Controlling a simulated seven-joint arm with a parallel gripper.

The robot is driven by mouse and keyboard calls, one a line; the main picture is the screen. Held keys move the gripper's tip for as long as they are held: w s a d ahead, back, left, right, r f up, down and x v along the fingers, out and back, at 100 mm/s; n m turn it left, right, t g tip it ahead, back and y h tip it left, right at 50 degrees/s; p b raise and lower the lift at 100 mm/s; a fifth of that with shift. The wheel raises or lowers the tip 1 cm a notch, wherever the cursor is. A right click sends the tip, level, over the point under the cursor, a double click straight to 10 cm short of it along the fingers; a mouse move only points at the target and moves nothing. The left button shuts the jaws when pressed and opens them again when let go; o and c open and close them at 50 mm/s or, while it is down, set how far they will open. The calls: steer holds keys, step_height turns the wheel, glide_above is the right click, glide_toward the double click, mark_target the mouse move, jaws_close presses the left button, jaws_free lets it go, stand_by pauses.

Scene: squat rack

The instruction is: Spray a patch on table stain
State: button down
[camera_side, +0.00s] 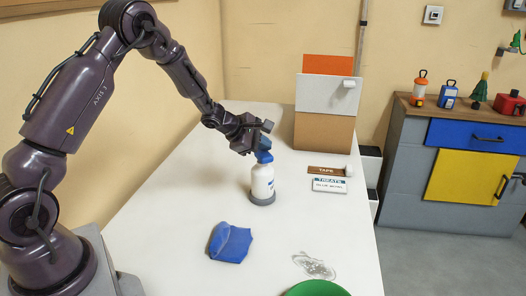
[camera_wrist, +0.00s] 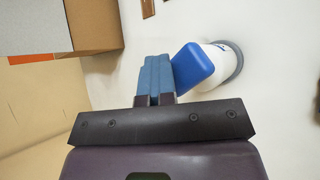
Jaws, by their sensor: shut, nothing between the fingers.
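A white spray bottle (camera_side: 262,182) with a blue head stands upright on a grey round base (camera_side: 263,199) on the white table. In the wrist view its blue head (camera_wrist: 192,66) is just right of my fingers, with the white body (camera_wrist: 215,55) behind it. My gripper (camera_side: 267,128) is at the height of the bottle's head, right beside it. Its blue-grey fingers (camera_wrist: 155,80) are shut together with nothing between them. Whether they touch the head I cannot tell. A grey smudged stain (camera_side: 314,266) lies on the table near the front right.
A folded blue cloth (camera_side: 230,242) lies front left of the bottle. A green round thing (camera_side: 318,288) is cut off at the bottom edge. Boxes (camera_side: 325,105) and small labelled packs (camera_side: 328,184) stand farther back. The table between bottle and stain is clear.

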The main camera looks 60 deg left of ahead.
steer(key=shift+s+d+r+g, duration=0.25)
steer(key=shift+s+r+g, duration=0.1)
steer(key=shift+s, duration=0.15)
steer(key=shift+s+d+r+g, duration=0.25)
steer(key=shift+s+g, duration=0.1)
steer(key=shift+s, duration=0.1)
steer(key=shift+a+r, duration=0.15)
steer(key=shift+r, duration=0.3)
stand_by(1.4)
stand_by(0.4)
